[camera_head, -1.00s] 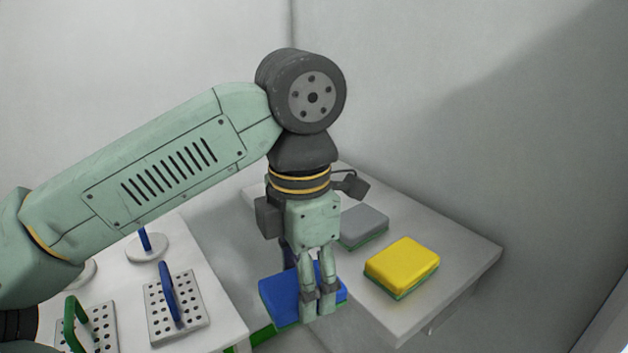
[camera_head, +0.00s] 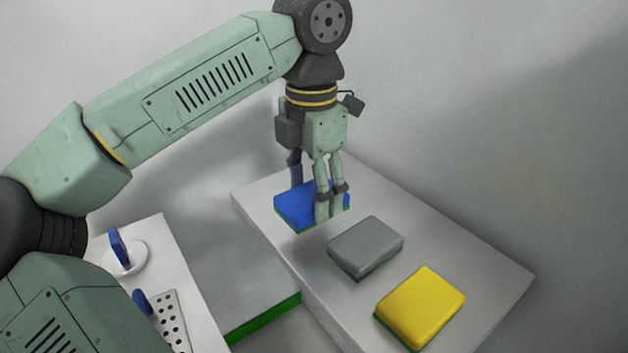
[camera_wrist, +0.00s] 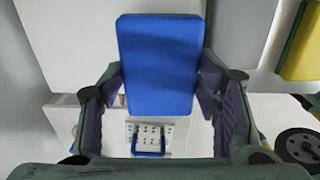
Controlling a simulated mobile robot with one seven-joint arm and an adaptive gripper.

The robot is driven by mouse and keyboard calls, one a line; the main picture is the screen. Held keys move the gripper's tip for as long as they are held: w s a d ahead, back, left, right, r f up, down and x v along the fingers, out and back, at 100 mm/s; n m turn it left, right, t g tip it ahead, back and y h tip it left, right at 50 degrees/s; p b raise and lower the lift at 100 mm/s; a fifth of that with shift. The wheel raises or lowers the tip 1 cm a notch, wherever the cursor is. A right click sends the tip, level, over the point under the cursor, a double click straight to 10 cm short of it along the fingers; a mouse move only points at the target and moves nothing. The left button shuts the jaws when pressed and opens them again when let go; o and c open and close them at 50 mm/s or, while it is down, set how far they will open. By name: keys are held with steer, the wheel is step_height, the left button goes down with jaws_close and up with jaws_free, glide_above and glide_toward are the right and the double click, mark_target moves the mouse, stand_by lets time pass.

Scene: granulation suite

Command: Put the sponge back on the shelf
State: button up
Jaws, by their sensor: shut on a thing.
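My gripper (camera_head: 318,200) is shut on the blue sponge (camera_head: 293,207), with one finger on each side of it. The sponge has a green underside and is held about level. In the head view it is over the far left end of the white shelf (camera_head: 440,250), beside the grey sponge (camera_head: 365,245). I cannot tell whether it touches the surface. In the wrist view the blue sponge (camera_wrist: 158,65) sits between the fingers, its blue top toward the camera.
A yellow sponge (camera_head: 420,305) lies nearer on the same shelf. A lower grey surface with a green edge (camera_head: 262,318) is left of it. A white table (camera_head: 180,265) at the left holds a perforated plate (camera_head: 172,325) and a round disc (camera_head: 128,258) with blue handles. Walls stand behind.

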mark_target(314, 190)
steer(key=w, duration=0.2)
steer(key=w+p, duration=0.1)
steer(key=w, duration=0.2)
steer(key=shift+d+f, duration=0.15)
steer(key=shift+w+f+p, duration=0.15)
steer(key=shift+f+p, duration=0.25)
steer(key=shift+f, duration=1.6)
steer(key=o, duration=1.1)
step_height(314, 190, up, 12)
steer(key=shift+r, duration=0.2)
